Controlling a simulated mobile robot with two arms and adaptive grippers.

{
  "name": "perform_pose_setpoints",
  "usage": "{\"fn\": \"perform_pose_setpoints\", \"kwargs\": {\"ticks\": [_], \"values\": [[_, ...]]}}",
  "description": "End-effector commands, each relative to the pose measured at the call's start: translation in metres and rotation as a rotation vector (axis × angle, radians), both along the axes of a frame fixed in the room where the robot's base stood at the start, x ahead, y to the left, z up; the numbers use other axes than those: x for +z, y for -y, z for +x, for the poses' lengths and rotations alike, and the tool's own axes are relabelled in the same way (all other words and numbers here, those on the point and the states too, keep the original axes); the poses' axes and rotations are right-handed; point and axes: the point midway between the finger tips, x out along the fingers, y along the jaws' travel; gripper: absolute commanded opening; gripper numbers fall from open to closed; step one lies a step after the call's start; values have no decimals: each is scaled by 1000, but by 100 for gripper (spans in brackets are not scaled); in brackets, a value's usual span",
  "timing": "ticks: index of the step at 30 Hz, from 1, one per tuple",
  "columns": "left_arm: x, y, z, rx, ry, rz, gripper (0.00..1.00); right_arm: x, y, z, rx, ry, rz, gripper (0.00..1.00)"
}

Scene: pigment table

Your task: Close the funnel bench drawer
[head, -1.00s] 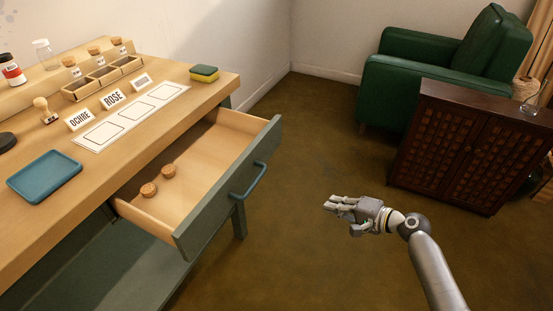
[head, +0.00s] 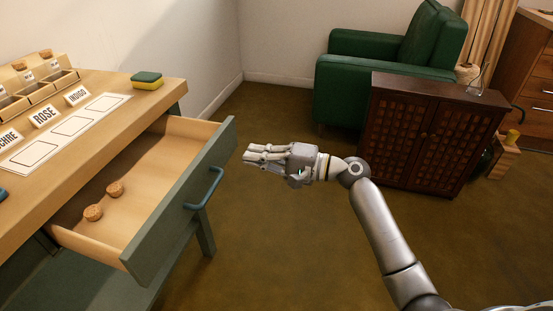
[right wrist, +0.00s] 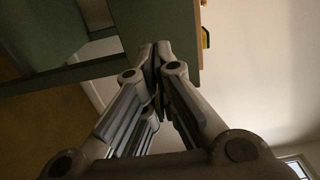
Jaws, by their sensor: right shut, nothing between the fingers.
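The drawer (head: 178,215) is pulled out from the bench (head: 80,105), with a grey-green front and a blue handle (head: 204,189). Two corks (head: 104,202) lie inside it. My right gripper (head: 250,155) is shut and empty, just to the right of the drawer front's far end, pointing left toward it without visible contact. In the right wrist view its closed fingertips (right wrist: 160,45) show against a grey-green bench part (right wrist: 40,35). The left gripper is not in view.
On the bench top are a sponge (head: 147,80), a white mat (head: 125,98) with name cards, and a wooden rack. A dark cabinet (head: 428,140) and a green armchair (head: 350,100) stand at the back right. The floor right of the drawer is open.

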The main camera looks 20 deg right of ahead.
Motion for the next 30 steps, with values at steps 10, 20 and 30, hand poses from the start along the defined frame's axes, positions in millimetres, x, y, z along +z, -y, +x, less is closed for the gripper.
{"fn": "perform_pose_setpoints", "kwargs": {"ticks": [10,20,30], "values": [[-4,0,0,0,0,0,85,0,-40,30,-1,0,0,0],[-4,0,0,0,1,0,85,0,-44,32,-1,0,-1,0],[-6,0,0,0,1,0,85,0,-54,39,-1,0,0,0]]}}
